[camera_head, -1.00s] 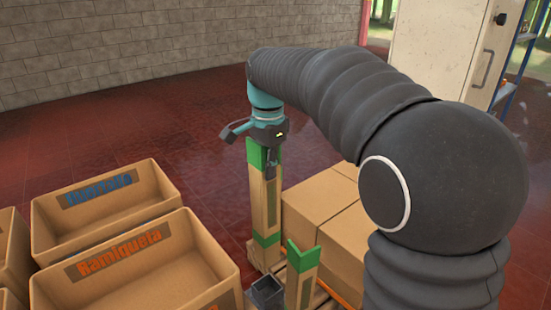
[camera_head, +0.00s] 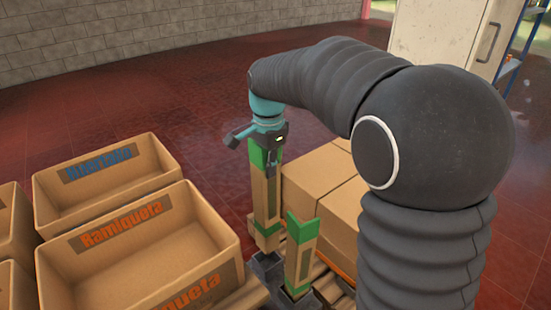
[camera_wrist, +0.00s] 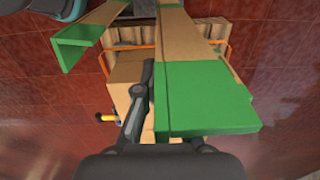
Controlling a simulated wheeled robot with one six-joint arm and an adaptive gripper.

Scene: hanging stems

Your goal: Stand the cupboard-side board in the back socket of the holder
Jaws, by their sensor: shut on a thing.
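My gripper (camera_head: 268,148) is shut on the upper end of a tall tan board with green bands (camera_head: 264,195). The board hangs upright, and its green top fills the middle of the wrist view (camera_wrist: 205,95). A second, green-ended board (camera_head: 298,255) stands upright at the front, in the front socket of the dark grey holder (camera_head: 266,264); it shows at upper left in the wrist view (camera_wrist: 82,42). The held board's lower end is at the holder's back socket. I cannot tell whether it is inside or just above.
Stacked cardboard boxes (camera_head: 325,185) stand close to the right of the held board. Open bins (camera_head: 130,245) stand to the left. A pale cupboard (camera_head: 440,35) is at the back right. The red tiled floor beyond the boards is clear.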

